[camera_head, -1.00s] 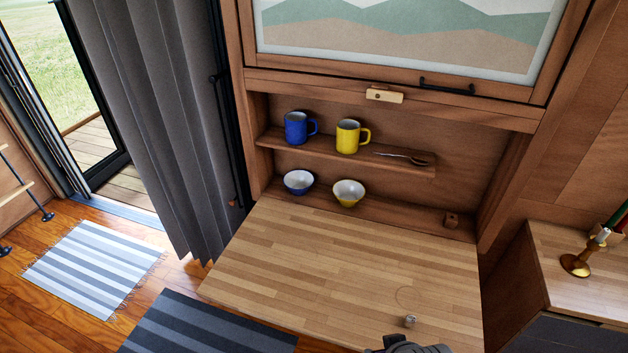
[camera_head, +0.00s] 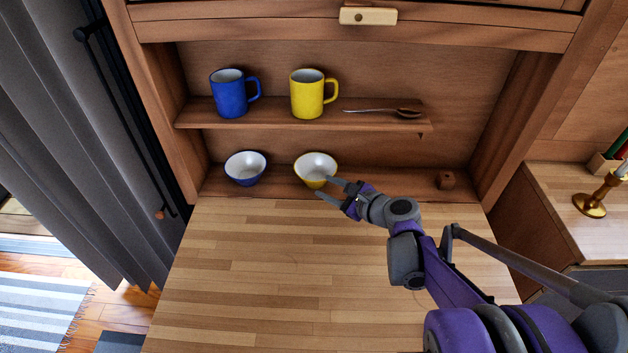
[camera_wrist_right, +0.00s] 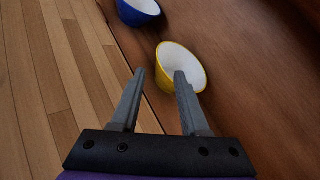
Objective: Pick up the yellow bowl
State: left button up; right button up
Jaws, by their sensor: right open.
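The yellow bowl (camera_head: 316,169), white inside, stands upright on the lower shelf at the back of the fold-down table. My right gripper (camera_head: 325,187) is open, with its fingertips right at the bowl's right front side. In the right wrist view the yellow bowl (camera_wrist_right: 181,67) lies just beyond the two spread fingers (camera_wrist_right: 160,75). The right finger overlaps its near rim in the picture. I cannot tell whether it touches. Nothing is held. My left gripper is in neither view.
A blue bowl (camera_head: 245,167) stands left of the yellow one. Above, a shelf (camera_head: 275,115) holds a blue mug (camera_head: 229,94), a yellow mug (camera_head: 308,94) and a spoon (camera_head: 385,111). The tabletop (camera_head: 260,270) is largely clear.

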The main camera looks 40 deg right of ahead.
aim_at(305, 179)
jog(key=x, duration=0.5)
jog(key=shift+b, duration=0.4)
jog(key=b+x, duration=0.1)
jog(key=x, duration=0.4)
jog(key=shift+s, duration=0.1)
grip_shut()
dwell(0.8)
